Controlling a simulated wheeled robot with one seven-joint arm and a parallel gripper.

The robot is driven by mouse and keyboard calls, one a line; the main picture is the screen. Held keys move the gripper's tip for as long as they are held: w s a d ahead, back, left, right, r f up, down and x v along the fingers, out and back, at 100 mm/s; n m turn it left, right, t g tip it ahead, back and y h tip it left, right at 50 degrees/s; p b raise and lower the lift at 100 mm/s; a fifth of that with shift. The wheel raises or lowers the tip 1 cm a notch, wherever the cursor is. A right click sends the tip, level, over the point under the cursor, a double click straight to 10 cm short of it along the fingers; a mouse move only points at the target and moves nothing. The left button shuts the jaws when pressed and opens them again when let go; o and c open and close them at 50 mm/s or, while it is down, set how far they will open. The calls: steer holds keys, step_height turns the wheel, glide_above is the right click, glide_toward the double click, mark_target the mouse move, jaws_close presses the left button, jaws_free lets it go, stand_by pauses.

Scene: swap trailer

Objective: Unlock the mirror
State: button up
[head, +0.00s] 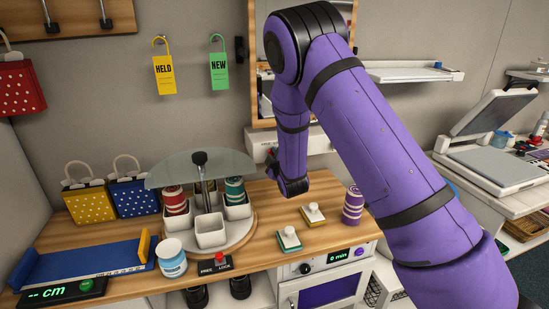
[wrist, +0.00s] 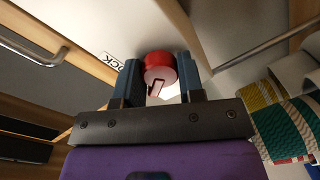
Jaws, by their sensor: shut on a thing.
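The wood-framed mirror (head: 254,62) hangs on the back wall, largely hidden behind my arm. A white housing (head: 258,144) is mounted just below it. My gripper (head: 273,158) is at this housing, and only a small part of it shows in the head view. In the wrist view my gripper (wrist: 161,84) is shut on a round red knob (wrist: 159,66), with one finger on each side. The knob's face has a dark mark. A white label (wrist: 112,60) beside it reads partly as "OCK". The knob's exact turn is hard to tell.
A turntable (head: 236,244) with cups and a clear screen stands on the counter at left. A separate red knob (head: 219,258) with FREE and LOCK labels sits at the front edge.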

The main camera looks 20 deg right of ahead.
steer(key=shift+n, duration=0.5)
steer(key=shift+f, duration=0.1)
steer(key=o, duration=0.9)
steer(key=shift+s, duration=0.15)
steer(key=s, duration=1)
steer(key=shift+s+r, duration=0.3)
